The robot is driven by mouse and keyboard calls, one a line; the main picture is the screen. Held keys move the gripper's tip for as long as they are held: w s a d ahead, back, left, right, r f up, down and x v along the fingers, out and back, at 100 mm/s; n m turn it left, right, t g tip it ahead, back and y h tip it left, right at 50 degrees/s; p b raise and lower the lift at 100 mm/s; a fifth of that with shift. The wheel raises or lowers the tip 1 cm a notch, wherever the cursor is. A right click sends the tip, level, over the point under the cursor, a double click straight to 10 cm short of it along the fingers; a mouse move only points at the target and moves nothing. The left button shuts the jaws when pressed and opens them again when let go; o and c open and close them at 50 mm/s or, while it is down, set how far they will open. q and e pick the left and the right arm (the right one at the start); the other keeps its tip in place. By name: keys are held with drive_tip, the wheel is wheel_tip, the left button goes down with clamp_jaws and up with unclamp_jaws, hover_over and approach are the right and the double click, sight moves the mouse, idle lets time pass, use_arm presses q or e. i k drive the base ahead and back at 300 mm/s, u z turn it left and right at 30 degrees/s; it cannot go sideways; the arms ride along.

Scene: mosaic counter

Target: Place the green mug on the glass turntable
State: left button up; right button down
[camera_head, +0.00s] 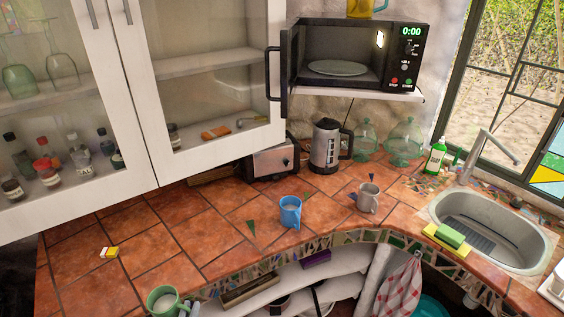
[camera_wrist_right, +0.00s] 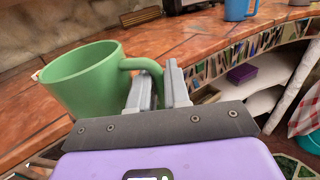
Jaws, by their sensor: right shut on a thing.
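The green mug (camera_head: 161,300) is at the bottom edge of the head view, at the front of the tiled counter, partly cut off. It also shows large in the right wrist view (camera_wrist_right: 85,82), upright or slightly tilted, its handle toward my gripper. My right gripper (camera_wrist_right: 160,88) is shut on the mug's handle. I cannot tell whether the mug touches the counter. The glass turntable (camera_head: 337,68) lies empty inside the microwave (camera_head: 407,70), whose door (camera_head: 283,70) stands open at the left. My left gripper is not in view.
A blue mug (camera_head: 290,212) and a grey mug (camera_head: 368,198) stand mid-counter. A toaster (camera_head: 275,160), a kettle (camera_head: 325,146) and glass domes (camera_head: 404,143) stand behind, below the microwave shelf (camera_head: 400,96). A cabinet door (camera_head: 210,150) hangs at the left. The left counter is mostly clear.

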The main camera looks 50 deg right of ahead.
sight(348, 70)
drive_tip(key=u, duration=1.6)
drive_tip(key=k, duration=1.4)
drive_tip(key=z, duration=2.25)
